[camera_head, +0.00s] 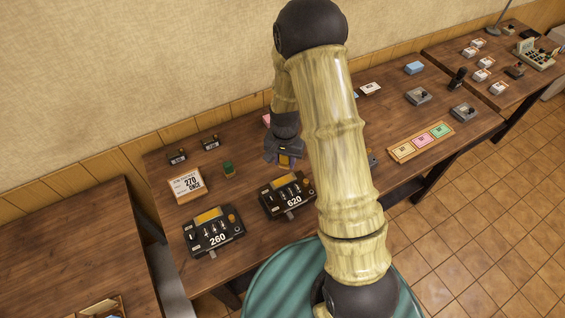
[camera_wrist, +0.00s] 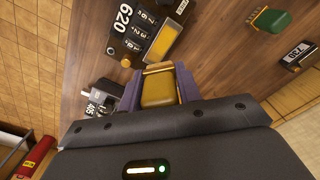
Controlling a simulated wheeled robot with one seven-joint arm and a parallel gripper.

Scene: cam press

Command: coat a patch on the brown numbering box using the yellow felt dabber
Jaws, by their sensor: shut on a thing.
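My gripper (camera_head: 284,154) is shut on a yellow-brown block, the yellow felt dabber (camera_wrist: 158,88), between its purple fingers in the wrist view. The dabber is held above the table, just behind the numbering box marked 620 (camera_head: 287,195). That box also shows in the wrist view (camera_wrist: 131,30), with a yellow pad and an orange knob. A similar box marked 260 (camera_head: 214,232) stands to its front left. Both boxes look dark, nearly black; I cannot tell which is the brown one. The dabber's working face is hidden.
A green dabber (camera_head: 228,169) stands behind the boxes. A card reading 270 ONCE (camera_head: 186,184) and two small dark stamps (camera_head: 177,156) are at the left. A tray of coloured pads (camera_head: 421,143) is at the right. Bare wood lies around the green dabber.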

